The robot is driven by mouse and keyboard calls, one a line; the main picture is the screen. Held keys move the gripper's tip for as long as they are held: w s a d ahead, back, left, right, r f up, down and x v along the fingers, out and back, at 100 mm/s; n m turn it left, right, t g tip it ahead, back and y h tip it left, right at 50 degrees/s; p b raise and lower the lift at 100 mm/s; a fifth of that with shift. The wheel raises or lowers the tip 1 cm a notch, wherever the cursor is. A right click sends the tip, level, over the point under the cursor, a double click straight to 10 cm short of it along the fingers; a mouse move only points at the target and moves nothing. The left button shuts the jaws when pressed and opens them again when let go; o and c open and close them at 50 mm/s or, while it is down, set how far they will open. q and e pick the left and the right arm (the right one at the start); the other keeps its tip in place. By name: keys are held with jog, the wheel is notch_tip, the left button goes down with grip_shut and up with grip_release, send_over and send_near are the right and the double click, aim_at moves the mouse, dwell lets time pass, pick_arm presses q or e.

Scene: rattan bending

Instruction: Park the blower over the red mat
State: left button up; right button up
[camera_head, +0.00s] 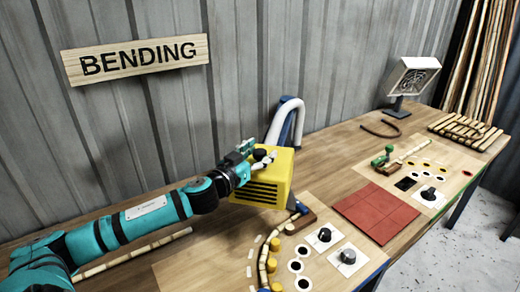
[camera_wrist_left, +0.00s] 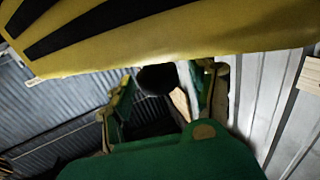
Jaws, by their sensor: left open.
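The blower is a yellow box with black vent slots (camera_head: 268,183), standing at the left of the red mat and not over it. It has a pale hose (camera_head: 284,118) and a blue upright behind it. The red mat (camera_head: 376,211) lies flat and bare on the table. My left gripper (camera_head: 262,154) is at the blower's upper left side, by a black knob. In the left wrist view the yellow casing (camera_wrist_left: 180,35) fills the top, and the dark knob (camera_wrist_left: 157,79) shows between the open fingers. Whether the fingers touch the knob is unclear. My right gripper is out of view.
A board with a curved cane piece, yellow pegs and dials (camera_head: 347,256) lies in front of the blower. A green clamp (camera_head: 384,158) stands behind the mat. A grey fan-like unit (camera_head: 410,77) and a slatted rack (camera_head: 468,131) are at the far right.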

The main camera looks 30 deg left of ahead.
pick_arm(q)
jog(key=shift+w, duration=0.15)
jog(key=c, duration=1.1)
grip_shut()
